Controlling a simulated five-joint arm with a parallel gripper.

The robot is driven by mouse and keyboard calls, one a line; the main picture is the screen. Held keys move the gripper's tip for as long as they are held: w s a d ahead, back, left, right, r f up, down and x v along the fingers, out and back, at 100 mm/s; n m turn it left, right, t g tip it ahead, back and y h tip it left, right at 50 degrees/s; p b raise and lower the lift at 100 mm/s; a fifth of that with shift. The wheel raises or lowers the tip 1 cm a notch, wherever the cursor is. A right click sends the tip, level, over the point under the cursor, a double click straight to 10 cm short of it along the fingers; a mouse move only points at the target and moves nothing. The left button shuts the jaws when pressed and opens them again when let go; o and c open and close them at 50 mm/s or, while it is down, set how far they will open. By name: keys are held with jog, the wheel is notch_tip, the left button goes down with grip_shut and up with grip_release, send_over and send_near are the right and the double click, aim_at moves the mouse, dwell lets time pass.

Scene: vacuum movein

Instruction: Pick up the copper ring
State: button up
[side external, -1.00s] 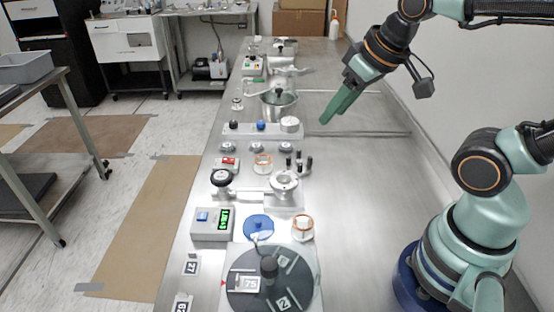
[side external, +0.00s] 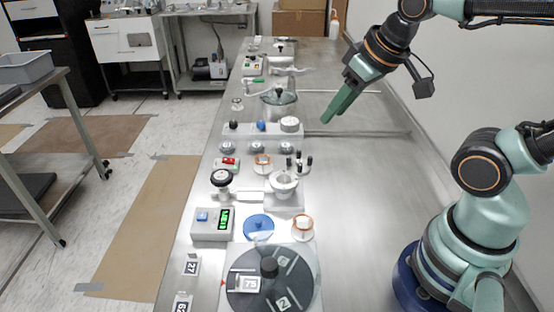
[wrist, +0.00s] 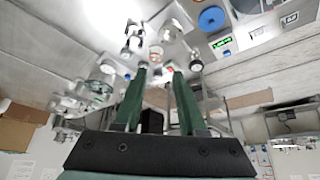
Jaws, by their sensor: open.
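Two copper-coloured rings show in the side view. One copper ring (side external: 302,222) sits on top of a small pale round holder, right of the blue disc. Another copper-rimmed piece (side external: 263,158) stands farther back, near the red-switched box. I cannot tell which is the task's ring. My gripper (side external: 332,116) hangs above the bench's right half, well apart from both and behind them as seen here. Its green fingers slant down to the left. In the wrist view my gripper (wrist: 160,70) has its two fingers spread, with nothing held between them.
A blue disc (side external: 258,226), a box with a green display (side external: 212,223), a round metal fitting (side external: 284,184) and a dark round plate (side external: 272,285) crowd the bench's left side. A lidded metal pot (side external: 279,106) stands farther back.

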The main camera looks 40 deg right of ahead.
jog(key=m+g, duration=0.6)
jog(key=m, duration=0.8)
send_over(270, 161)
notch_tip(270, 161, down, 11)
notch_tip(270, 161, down, 11)
jog(key=shift+r, duration=0.1)
jog(key=shift+f, duration=0.25)
grip_shut()
